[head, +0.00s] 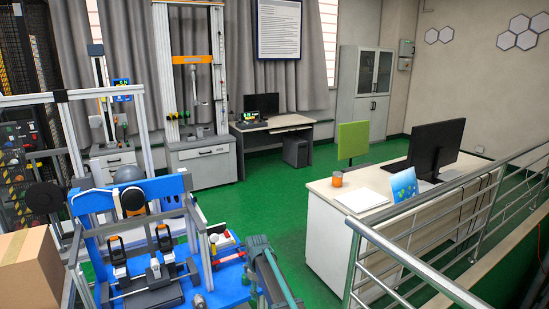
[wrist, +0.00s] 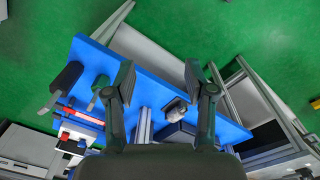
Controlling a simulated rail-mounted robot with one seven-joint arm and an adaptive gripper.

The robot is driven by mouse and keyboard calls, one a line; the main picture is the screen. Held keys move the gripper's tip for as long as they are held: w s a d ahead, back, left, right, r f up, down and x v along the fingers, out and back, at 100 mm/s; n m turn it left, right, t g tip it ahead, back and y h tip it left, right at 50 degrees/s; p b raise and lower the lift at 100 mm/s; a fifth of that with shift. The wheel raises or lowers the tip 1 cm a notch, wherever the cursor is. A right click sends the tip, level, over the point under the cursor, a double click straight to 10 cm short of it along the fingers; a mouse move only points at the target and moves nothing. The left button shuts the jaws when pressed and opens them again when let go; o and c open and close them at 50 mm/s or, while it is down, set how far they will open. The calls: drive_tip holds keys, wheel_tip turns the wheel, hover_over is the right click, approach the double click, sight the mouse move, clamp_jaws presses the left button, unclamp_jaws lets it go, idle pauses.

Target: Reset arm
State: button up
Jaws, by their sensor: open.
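My gripper (wrist: 160,80) shows in the wrist view with its two dark fingers spread wide. Nothing is held between them. Below the fingers lies a blue plate (wrist: 168,93) with a rounded grey part (wrist: 175,108) near the right finger. The gap between the fingertips and the plate is hard to judge. In the head view, the blue rig (head: 152,188) stands at the lower left, with black and orange clamp-like parts on it. I cannot clearly pick out my gripper in the head view.
A cardboard box (head: 30,268) is at the far left. A white desk (head: 335,215) with a monitor (head: 436,148) stands on the right, behind a metal railing (head: 400,258). A tall test frame (head: 197,75) stands at the back. Green floor (head: 272,192) is open in the middle.

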drive_tip(key=s+d+f+m+g+b, duration=0.15)
drive_tip(key=s+d+f+m, duration=0.45)
drive_tip(key=s+f, duration=0.6)
drive_tip(key=s+d+f+m+g+b, duration=0.1)
drive_tip(key=s+d+f+m+b, duration=0.15)
drive_tip(key=s+d+f, duration=0.8)
drive_tip(key=s+d+f+m+g+b, duration=0.1)
drive_tip(key=s+f, duration=0.3)
drive_tip(key=s, duration=0.8)
drive_tip(key=s+d+f+m+g+b, duration=0.2)
drive_tip(key=s+f, duration=0.3)
drive_tip(key=s, duration=0.8)
drive_tip(key=s+d+f+m+g+b, duration=0.1)
drive_tip(key=s+d+f+m+b, duration=0.1)
drive_tip(key=s, duration=1)
wheel_tip(320, 180, down, 2)
drive_tip(key=shift+s+d+f+g, duration=0.2)
drive_tip(key=shift+d+g, duration=0.15)
drive_tip(key=shift+d, duration=0.55)
